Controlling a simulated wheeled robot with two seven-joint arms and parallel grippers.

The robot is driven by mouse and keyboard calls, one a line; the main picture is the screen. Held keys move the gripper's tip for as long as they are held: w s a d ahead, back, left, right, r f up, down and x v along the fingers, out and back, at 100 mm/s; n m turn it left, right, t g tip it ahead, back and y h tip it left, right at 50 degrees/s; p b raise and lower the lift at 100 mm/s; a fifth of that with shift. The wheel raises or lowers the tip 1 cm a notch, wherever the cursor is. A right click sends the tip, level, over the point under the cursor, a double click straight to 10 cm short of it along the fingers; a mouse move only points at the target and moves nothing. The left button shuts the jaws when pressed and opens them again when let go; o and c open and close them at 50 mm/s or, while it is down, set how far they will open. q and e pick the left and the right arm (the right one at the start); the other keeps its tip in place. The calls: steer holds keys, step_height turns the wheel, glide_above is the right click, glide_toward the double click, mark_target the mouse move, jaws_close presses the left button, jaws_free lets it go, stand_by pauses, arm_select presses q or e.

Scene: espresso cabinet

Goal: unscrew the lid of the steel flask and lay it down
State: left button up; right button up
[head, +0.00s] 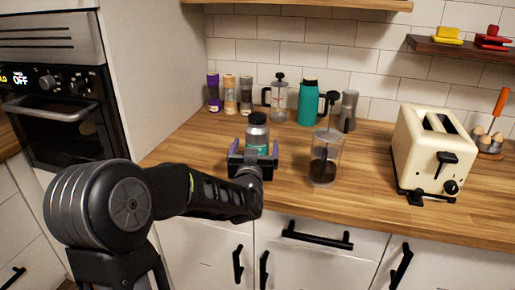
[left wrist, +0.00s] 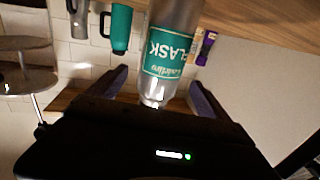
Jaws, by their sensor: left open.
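The steel flask (head: 257,133) stands upright on the counter, with a teal label and a dark grey lid (head: 257,119) on top. My left gripper (head: 255,148) is open in front of it, its purple-grey fingers spread left and right of the flask's body in the head view. In the left wrist view, which is upside down, the flask (left wrist: 172,50) shows its teal label between and beyond the open fingers (left wrist: 160,88). I cannot tell whether the fingertips reach around it. No contact is visible. My right gripper is not in view.
A glass press (head: 325,160) stands close right of my gripper. Behind are several grinders (head: 230,95), another press (head: 279,103), a teal jug (head: 308,103) and a moka pot (head: 348,110). A cream toaster (head: 430,150) is at the right. The counter left of the flask is clear.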

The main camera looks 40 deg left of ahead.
mark_target(258, 115)
arm_select(q)
steer(key=shift+w+a+r, duration=0.15)
steer(key=shift+w+a, duration=0.1)
steer(key=shift+w, duration=0.15)
steer(key=p+x, duration=0.1)
steer(key=x, duration=0.3)
steer(key=shift+c, duration=0.5)
steer(key=shift+r, duration=0.1)
steer(key=c, duration=1.9)
steer(key=shift+o, duration=0.2)
step_height(258, 115, up, 10)
steer(key=shift+p, duration=0.5)
